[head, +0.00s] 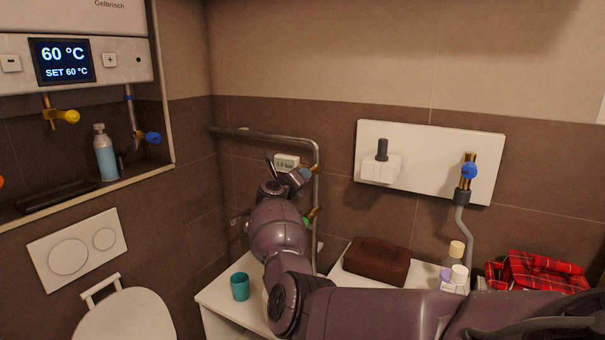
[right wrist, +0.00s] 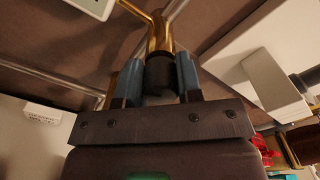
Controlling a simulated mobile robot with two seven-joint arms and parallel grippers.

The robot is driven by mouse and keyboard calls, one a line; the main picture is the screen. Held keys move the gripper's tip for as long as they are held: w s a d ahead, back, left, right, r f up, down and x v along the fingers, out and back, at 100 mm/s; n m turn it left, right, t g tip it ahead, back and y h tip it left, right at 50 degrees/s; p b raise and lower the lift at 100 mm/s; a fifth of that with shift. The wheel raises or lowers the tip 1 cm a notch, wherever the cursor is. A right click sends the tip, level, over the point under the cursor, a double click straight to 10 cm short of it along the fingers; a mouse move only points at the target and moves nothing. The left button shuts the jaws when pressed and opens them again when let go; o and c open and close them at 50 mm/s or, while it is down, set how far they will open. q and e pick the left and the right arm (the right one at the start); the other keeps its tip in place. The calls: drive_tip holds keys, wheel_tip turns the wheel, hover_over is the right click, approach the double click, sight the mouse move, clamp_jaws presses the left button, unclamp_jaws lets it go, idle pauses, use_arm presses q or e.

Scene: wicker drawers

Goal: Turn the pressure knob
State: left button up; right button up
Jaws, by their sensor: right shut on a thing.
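The pressure knob (right wrist: 160,75) is a dark cylinder on the end of a brass fitting (right wrist: 160,34) in the right wrist view. My right gripper (right wrist: 160,80) has its two blue-padded fingers on either side of the knob and is shut on it. In the head view my right gripper (head: 299,177) is at the brass fitting (head: 314,169) on the grey wall pipe (head: 317,205), and the knob is hidden there. A small white pressure display (head: 287,161) is just above the gripper; its reading is too small to tell. My left gripper is not in view.
A teal cup (head: 240,287) stands on the white counter, left of my right arm. A brown bag (head: 370,262), bottles (head: 456,275) and a red plaid cloth (head: 540,275) are to the right.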

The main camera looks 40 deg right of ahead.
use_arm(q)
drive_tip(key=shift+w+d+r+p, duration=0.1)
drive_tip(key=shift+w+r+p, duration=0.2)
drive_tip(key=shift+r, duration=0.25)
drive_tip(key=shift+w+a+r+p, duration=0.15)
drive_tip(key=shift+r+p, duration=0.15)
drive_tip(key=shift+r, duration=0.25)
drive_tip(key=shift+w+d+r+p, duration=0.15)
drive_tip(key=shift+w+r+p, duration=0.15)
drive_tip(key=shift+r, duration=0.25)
use_arm(e)
drive_tip(key=shift+n, duration=1.8)
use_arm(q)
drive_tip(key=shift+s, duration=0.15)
use_arm(e)
drive_tip(key=o, duration=0.9)
drive_tip(key=shift+f, duration=0.1)
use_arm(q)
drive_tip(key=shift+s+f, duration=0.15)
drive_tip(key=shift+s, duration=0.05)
use_arm(e)
drive_tip(key=shift+o, duration=0.2)
